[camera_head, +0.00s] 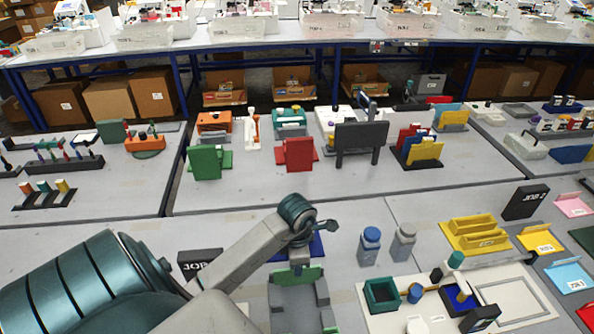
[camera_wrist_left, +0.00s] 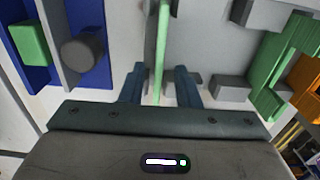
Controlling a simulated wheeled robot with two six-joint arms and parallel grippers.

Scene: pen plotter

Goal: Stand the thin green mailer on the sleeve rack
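The thin green mailer (camera_head: 308,274) is upright beneath my left gripper (camera_head: 300,262), among grey blocks of what looks like the sleeve rack (camera_head: 292,297). In the left wrist view the mailer (camera_wrist_left: 160,50) shows edge-on as a narrow green strip between the two fingers of my left gripper (camera_wrist_left: 160,88). The fingers stand apart, with a gap visible on each side of the strip. Grey blocks (camera_wrist_left: 230,88) lie to its right in that view. My arm hides part of the rack in the head view; I cannot tell whether the mailer's lower edge is seated. My right gripper is not in view.
A blue tray (camera_wrist_left: 38,70) with a green block and grey cylinder is close by in the wrist view. Blue and grey bottles (camera_head: 369,246) stand right of the gripper. Upright green (camera_head: 207,161) and red (camera_head: 299,153) panels stand farther back. Bare table lies between.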

